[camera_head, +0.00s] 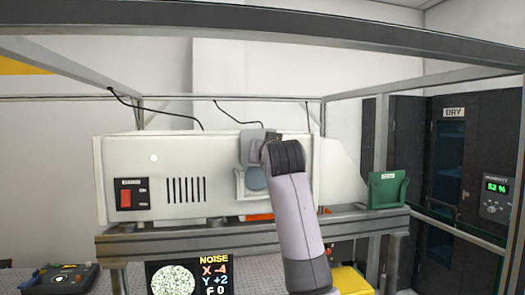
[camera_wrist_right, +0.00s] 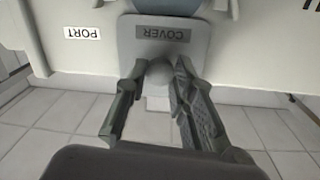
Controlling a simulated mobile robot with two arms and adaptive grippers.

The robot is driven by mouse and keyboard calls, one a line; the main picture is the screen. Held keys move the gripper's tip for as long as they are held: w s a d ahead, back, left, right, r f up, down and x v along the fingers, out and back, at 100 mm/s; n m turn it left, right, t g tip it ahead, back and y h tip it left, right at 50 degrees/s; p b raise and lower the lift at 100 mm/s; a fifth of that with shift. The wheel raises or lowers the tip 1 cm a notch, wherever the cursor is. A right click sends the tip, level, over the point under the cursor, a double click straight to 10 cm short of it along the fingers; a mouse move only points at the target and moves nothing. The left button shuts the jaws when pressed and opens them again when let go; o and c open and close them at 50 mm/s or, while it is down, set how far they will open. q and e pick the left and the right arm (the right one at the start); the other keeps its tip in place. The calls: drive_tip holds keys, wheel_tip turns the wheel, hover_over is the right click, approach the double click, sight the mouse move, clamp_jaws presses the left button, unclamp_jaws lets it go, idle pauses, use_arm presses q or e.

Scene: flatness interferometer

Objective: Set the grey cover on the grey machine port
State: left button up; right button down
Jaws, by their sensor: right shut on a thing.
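The grey cover (camera_wrist_right: 165,35) is a flat plate with a COVER label, upside down in the right wrist view. My right gripper (camera_wrist_right: 150,88) is shut on its round knob. In the head view the cover (camera_head: 252,147) is in front of the machine's upper edge, partly hidden by my right wrist. The grey machine port (camera_head: 240,186) is a pale frame around a blue-grey round opening, just below the cover; its right side is hidden by my arm. The cover sits higher than the opening. Whether it touches the machine, I cannot tell. My left gripper is not in view.
The long pale machine (camera_head: 160,160) stands on a metal bench (camera_head: 150,243) under a frame of bars. A green bin (camera_head: 387,189) is on the right. A noise display (camera_head: 190,276) and a dark box (camera_head: 62,280) are below. A dry cabinet (camera_head: 453,165) stands farther right.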

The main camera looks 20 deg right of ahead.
drive_tip(key=shift+f+b, duration=1.1)
drive_tip(key=shift+f, duration=0.6)
idle(1.5)
drive_tip(key=shift+a+f+b, duration=0.2)
drive_tip(key=shift+f+b, duration=0.4)
drive_tip(key=shift+f, duration=0.6)
drive_tip(key=shift+s+f, duration=0.1)
drive_tip(key=shift+f, duration=0.25)
idle(0.4)
drive_tip(key=shift+d, duration=0.4)
drive_tip(key=shift+a+r, duration=0.1)
drive_tip(key=shift+r, duration=0.1)
drive_tip(key=shift+r, duration=0.15)
